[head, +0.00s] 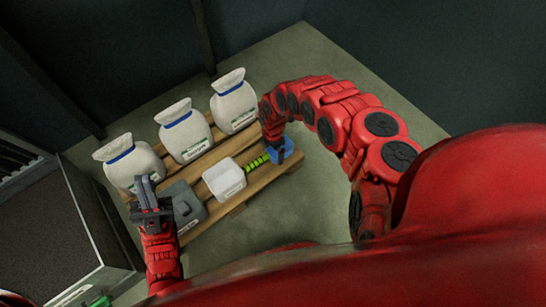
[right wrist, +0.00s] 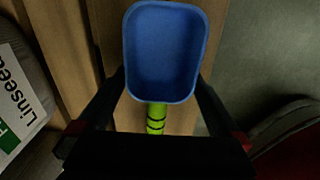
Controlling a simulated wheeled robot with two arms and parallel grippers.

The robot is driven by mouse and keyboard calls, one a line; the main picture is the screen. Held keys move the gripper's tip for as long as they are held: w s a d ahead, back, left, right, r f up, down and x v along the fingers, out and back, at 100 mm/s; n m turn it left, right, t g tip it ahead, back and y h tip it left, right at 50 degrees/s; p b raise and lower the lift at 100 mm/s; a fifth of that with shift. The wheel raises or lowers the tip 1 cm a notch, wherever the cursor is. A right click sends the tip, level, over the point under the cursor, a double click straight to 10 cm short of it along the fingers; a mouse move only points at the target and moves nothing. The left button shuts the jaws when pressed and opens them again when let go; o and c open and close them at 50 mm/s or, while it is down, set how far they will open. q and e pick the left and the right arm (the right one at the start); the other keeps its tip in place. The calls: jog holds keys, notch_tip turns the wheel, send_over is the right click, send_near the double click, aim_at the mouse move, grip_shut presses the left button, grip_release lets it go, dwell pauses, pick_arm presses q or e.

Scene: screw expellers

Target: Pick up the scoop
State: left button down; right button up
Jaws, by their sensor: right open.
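The scoop has a blue bowl (right wrist: 165,50) and a green ribbed handle (right wrist: 155,118). In the head view its bowl (head: 288,151) is partly hidden by my right gripper (head: 276,150), and its handle (head: 257,161) points left toward a white container. In the right wrist view my right gripper (right wrist: 161,82) is open, with one finger on each side of the scoop near where bowl and handle join. I cannot tell whether the fingers touch it. My left gripper (head: 150,193) is raised at the left, away from the scoop; its jaw opening is unclear.
A labelled sack (right wrist: 15,100) stands left in the right wrist view. A grey-sided bin (head: 95,225) is at the left. Floor right of the pallet is clear.

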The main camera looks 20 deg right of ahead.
jog(key=shift+f, duration=0.25)
jog(key=c, duration=1.1)
